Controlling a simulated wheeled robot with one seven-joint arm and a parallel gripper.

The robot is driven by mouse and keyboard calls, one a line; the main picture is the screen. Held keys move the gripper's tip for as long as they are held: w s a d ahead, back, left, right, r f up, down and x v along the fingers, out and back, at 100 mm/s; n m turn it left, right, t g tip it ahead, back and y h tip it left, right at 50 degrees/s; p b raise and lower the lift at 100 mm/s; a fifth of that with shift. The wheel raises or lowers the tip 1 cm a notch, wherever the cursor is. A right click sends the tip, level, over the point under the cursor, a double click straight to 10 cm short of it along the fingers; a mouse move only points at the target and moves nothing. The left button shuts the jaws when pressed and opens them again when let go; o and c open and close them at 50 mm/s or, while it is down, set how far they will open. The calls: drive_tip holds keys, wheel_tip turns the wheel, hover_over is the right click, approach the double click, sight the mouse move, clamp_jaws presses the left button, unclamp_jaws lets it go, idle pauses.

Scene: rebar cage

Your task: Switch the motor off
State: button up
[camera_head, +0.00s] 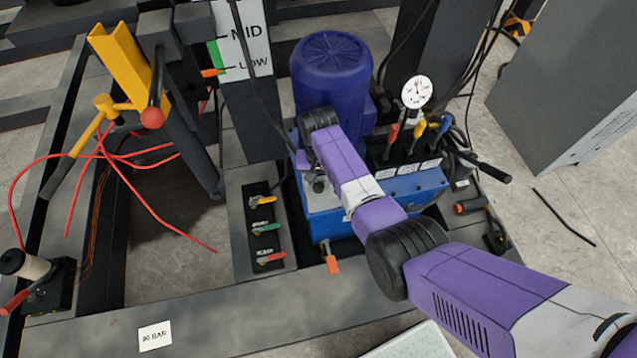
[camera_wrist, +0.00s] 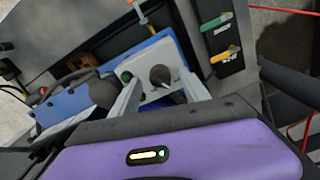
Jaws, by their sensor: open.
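The blue motor (camera_head: 331,75) stands upright on the blue power unit (camera_head: 345,215), behind my arm in the head view. On a grey plate (camera_wrist: 153,95) on the blue unit in the wrist view is a dark rotary knob (camera_wrist: 160,75), with a small green button (camera_wrist: 126,76) to its left. My gripper (camera_wrist: 160,82) is open, its two light fingers reaching toward the plate, one on each side of the knob. I cannot tell whether they touch it. In the head view my gripper (camera_head: 312,180) is over the front of the unit, mostly hidden by my wrist.
Left of the unit is a panel with yellow (camera_head: 263,200), green (camera_head: 266,228) and red (camera_head: 271,257) handles. An orange-handled valve (camera_head: 331,262) sticks out in front. Several levers and a gauge (camera_head: 416,92) stand on the right. Red cables (camera_head: 100,150) lie at the left.

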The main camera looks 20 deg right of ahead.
sight(318, 184)
drive_tip(key=shift+f, duration=0.6)
clamp_jaws()
drive_tip(key=shift+n, duration=1.5)
unclamp_jaws()
drive_tip(key=shift+r+p, duration=0.85)
drive_tip(key=shift+r, duration=3.1)
